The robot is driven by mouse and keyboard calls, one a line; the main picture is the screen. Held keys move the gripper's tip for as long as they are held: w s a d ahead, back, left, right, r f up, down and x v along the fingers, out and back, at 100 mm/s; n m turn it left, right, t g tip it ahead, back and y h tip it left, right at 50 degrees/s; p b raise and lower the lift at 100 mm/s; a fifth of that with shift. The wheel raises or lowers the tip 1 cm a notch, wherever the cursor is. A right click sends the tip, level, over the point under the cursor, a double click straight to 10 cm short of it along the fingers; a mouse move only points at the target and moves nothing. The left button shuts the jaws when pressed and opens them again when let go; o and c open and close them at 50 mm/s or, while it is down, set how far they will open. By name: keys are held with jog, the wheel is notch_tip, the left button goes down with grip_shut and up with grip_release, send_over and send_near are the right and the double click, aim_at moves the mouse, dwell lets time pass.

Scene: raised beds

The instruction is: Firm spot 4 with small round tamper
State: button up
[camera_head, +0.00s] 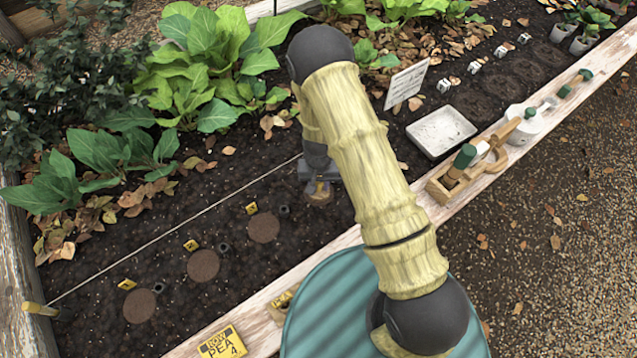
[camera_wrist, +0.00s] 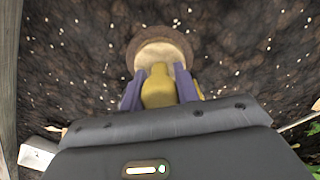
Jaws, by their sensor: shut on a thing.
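My gripper (camera_head: 318,176) hangs over the dark soil near the middle of the bed. It is shut on the small round tamper (camera_head: 319,196), which has a tan round foot. In the wrist view the gripper (camera_wrist: 160,82) has its fingers on both sides of the tamper's yellow handle (camera_wrist: 158,92). Three brown round spots lie in a row to the left: a near one (camera_head: 263,228), a middle one (camera_head: 203,265) and a far one (camera_head: 139,305). No spot numbers are readable.
Yellow tags (camera_head: 191,245) and a string (camera_head: 190,218) run along the row. Leafy plants (camera_head: 205,50) stand behind. A white tray (camera_head: 441,132), a label sign (camera_head: 406,85) and more dark rounds (camera_head: 480,103) are right. A wooden tool holder (camera_head: 455,188) sits on the bed's edge.

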jog(key=shift+s, duration=0.1)
jog(key=shift+r+p, duration=3.3)
jog(key=shift+r, duration=0.2)
